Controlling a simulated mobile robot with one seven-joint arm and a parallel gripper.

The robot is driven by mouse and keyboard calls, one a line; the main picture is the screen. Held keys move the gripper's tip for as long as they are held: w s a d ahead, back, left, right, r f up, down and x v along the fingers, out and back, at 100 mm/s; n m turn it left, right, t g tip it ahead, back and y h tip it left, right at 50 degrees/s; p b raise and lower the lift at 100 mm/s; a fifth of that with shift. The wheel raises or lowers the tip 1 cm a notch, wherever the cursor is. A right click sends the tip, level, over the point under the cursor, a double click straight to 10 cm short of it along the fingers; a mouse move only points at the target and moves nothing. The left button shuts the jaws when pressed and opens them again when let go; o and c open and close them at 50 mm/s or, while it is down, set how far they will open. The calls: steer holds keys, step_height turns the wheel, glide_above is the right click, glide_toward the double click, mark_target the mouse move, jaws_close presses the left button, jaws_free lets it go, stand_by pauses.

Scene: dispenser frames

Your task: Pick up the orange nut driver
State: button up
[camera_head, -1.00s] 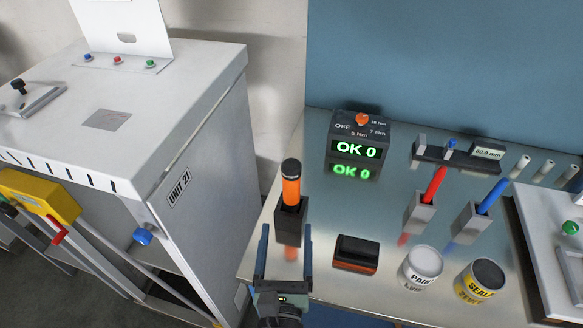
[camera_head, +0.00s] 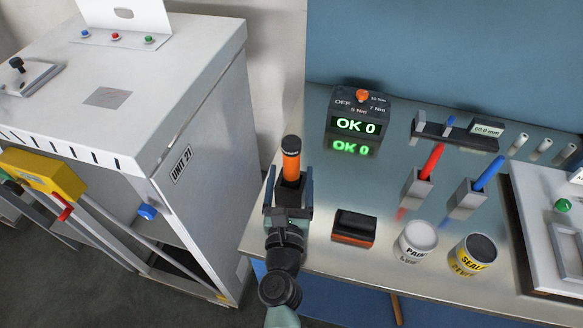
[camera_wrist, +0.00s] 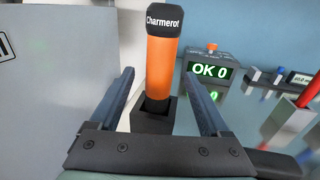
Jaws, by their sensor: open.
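The orange nut driver (camera_head: 291,166) has a black cap and stands upright in a dark square holder at the left end of the metal bench. In the wrist view the nut driver (camera_wrist: 161,65) rises between and beyond my two fingers, with "Charmerot" on its cap. Its lower end is hidden inside the holder (camera_wrist: 153,113). My gripper (camera_head: 289,185) is open, with one finger on each side of the nut driver in the head view. In the wrist view my gripper (camera_wrist: 160,95) shows a gap between each finger and the handle.
A torque controller (camera_head: 357,124) reading "OK 0" stands behind to the right. A black and orange block (camera_head: 354,228), a paint can (camera_head: 416,242), a sealant can (camera_head: 473,255), and red (camera_head: 431,162) and blue (camera_head: 487,174) tools in holders stand to the right. A grey cabinet (camera_head: 205,150) stands left.

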mark_target(291, 173)
steer(key=w, duration=0.3)
steer(key=shift+w+f, duration=0.2)
steer(key=shift+f, duration=0.05)
steer(key=shift+d, duration=0.1)
jaws_close()
steer(key=shift+r, duration=0.1)
